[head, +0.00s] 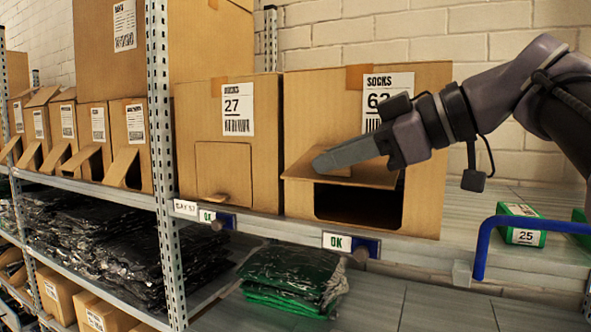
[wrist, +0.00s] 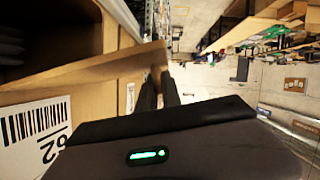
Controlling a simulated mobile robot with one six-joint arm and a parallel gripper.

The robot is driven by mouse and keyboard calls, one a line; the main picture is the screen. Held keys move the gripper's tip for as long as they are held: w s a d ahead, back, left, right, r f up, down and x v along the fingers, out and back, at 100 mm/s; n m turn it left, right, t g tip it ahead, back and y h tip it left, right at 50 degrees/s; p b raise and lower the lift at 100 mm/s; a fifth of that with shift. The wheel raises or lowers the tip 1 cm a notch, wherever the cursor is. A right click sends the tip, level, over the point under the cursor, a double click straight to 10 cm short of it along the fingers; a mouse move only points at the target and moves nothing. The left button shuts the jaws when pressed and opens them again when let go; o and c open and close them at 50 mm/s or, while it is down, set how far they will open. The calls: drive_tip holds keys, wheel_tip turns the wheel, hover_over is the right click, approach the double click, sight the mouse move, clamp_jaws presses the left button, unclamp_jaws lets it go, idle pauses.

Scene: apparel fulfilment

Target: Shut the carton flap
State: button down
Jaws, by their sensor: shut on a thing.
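The "SOCKS 62" carton (head: 318,112) stands on the shelf with a low front opening. Its flap (head: 302,172) sticks out from the carton front, roughly level, above the dark opening (head: 355,207). My gripper (head: 322,163) reaches in from the right and lies over the flap, covering part of it. In the wrist view, my fingers (wrist: 159,80) are shut on the flap's outer edge. The flap (wrist: 90,76) lies between the label side and the opening there. The label (wrist: 35,135) shows on the carton's front. The exact grip spot is partly hidden.
The "SOCKS 27" carton (head: 222,140) stands close on the left with its flap flat. A grey post (head: 160,130) is farther left. A blue rail (head: 484,245) and a green box (head: 522,228) are at the right. Green bagged goods (head: 290,278) lie on the shelf below.

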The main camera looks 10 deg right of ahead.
drive_tip(key=w+d+f+n+t+b, duration=0.2)
drive_tip(key=f+b, duration=0.4)
drive_tip(key=b, duration=0.3)
drive_tip(key=w+d+f+n+t+h+b, duration=0.1)
drive_tip(key=w+f+n+b, duration=0.3)
drive_tip(key=b, duration=0.6)
drive_tip(key=shift+d+f+t, duration=0.4)
drive_tip(key=shift+d+f, duration=0.25)
drive_tip(key=shift+f, duration=0.2)
drive_tip(key=c, duration=1.5)
unclamp_jaws()
drive_tip(key=shift+a+r, duration=0.1)
